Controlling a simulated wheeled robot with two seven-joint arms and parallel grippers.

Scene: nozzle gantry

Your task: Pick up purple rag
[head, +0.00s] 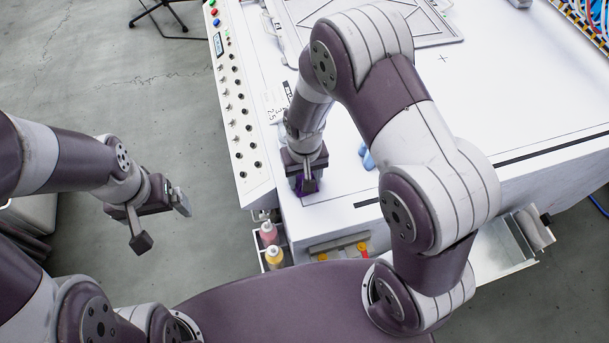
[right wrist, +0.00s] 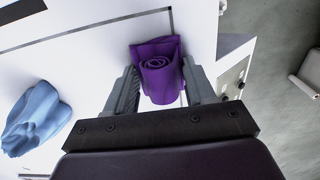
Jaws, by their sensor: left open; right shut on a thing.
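The purple rag (right wrist: 158,72) is a rolled cloth lying on the white table top, between the two fingers of my right gripper (right wrist: 160,88) in the right wrist view. In the head view the rag (head: 305,187) shows only as a small purple patch under my right gripper (head: 304,178), near the table's front left corner. The right gripper is shut on the rag, which is still at table height. My left gripper (head: 162,222) is open and empty, over the floor left of the table.
A blue rag (right wrist: 38,118) lies beside the purple one; it also shows in the head view (head: 367,158). A control panel (head: 236,110) with knobs runs along the table's left edge. Bottles (head: 270,234) stand in a holder at the front. A framed plate (head: 440,25) lies farther back.

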